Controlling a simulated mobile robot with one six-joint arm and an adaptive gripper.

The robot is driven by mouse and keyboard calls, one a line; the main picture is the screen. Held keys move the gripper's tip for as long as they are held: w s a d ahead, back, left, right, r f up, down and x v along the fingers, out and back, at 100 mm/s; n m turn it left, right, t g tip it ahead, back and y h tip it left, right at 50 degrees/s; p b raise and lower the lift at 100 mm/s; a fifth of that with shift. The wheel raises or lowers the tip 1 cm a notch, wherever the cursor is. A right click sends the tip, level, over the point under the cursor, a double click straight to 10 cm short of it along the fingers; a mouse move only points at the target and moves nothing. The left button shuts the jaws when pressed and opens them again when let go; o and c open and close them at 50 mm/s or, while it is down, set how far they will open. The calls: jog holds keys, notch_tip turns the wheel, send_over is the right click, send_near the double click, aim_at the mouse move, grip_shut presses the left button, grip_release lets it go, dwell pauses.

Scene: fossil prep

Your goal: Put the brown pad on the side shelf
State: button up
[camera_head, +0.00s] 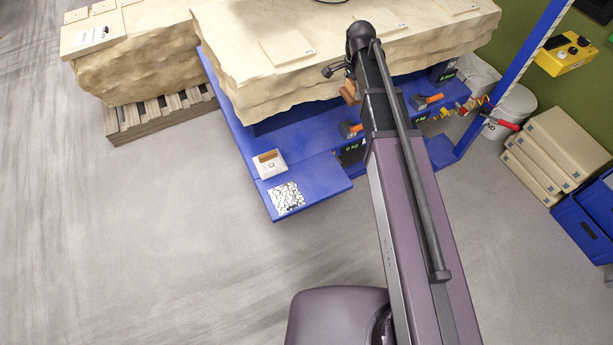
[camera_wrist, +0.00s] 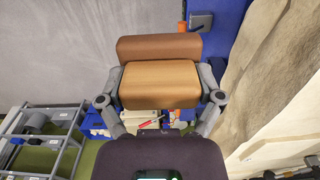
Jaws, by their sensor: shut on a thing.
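My gripper (camera_wrist: 161,84) is shut on the brown pad (camera_wrist: 160,88), with one finger at each side of it in the wrist view. A darker brown block-shaped part (camera_wrist: 158,47) shows just beyond it; I cannot tell whether it belongs to the same piece. In the head view the brown pad (camera_head: 348,92) is a small patch beside my arm, above the blue bench, and my arm hides much of the gripper. The blue side shelf (camera_head: 325,170) juts out at the bench's left front end. A white tray with a brown-topped block and a speckled patch are on it.
Large pale stone slabs (camera_head: 270,85) lie on the blue bench. Grey blocks with orange tops (camera_head: 350,130) stand along its lower ledge. A blue post (camera_head: 520,75), white buckets and stacked tan boxes (camera_head: 548,155) are at the right. The floor left of the shelf is clear.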

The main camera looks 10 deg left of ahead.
jog(key=shift+w+d, duration=0.15)
jog(key=shift+w, duration=0.1)
dwell(0.3)
jog(key=s+d+f+b, duration=0.2)
jog(key=s+f+b, duration=0.3)
jog(key=f+b, duration=0.6)
jog(key=s+d+f+b, duration=0.2)
jog(key=s+f+b, duration=0.3)
jog(key=f+b, duration=0.6)
jog(key=s+d+f+b, duration=0.2)
jog(key=s+f+b, duration=0.4)
jog(key=f+b, duration=0.6)
jog(key=shift+d, duration=0.1)
jog(key=b, duration=0.2)
send_over(325, 173)
jog(key=shift+f, duration=0.8)
jog(key=shift+d+f, duration=0.1)
jog(key=shift+f, duration=0.05)
jog(key=shift+f+b, duration=1.65)
jog(key=shift+f, duration=0.1)
